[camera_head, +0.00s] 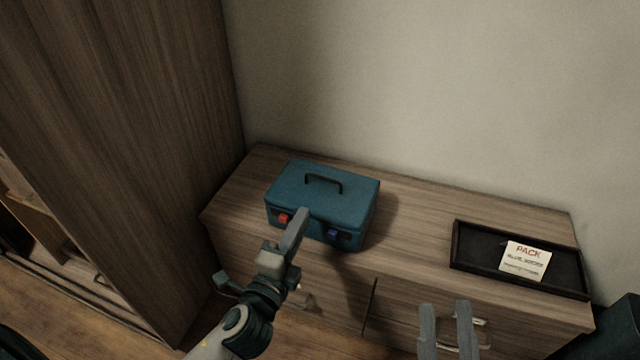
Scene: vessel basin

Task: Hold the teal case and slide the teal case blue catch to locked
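The teal case (340,203) stands closed on the wooden cabinet top, with its dark handle (324,181) on the lid. Its front has a red catch (284,218) at the left and a blue catch (333,233) at the right. My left gripper (299,226) is in front of the case, and its finger overlaps the front between the catches. I cannot tell whether it touches the case or how far its fingers are apart. My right gripper (447,312) is open and empty, low in front of the cabinet, apart from the case.
A black tray (468,261) lies on the right of the cabinet top (415,215), with a white card (525,261) reading "PACK". Bare cabinet top separates case and tray. A wall stands behind, and a tall wooden cupboard (130,150) stands at the left.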

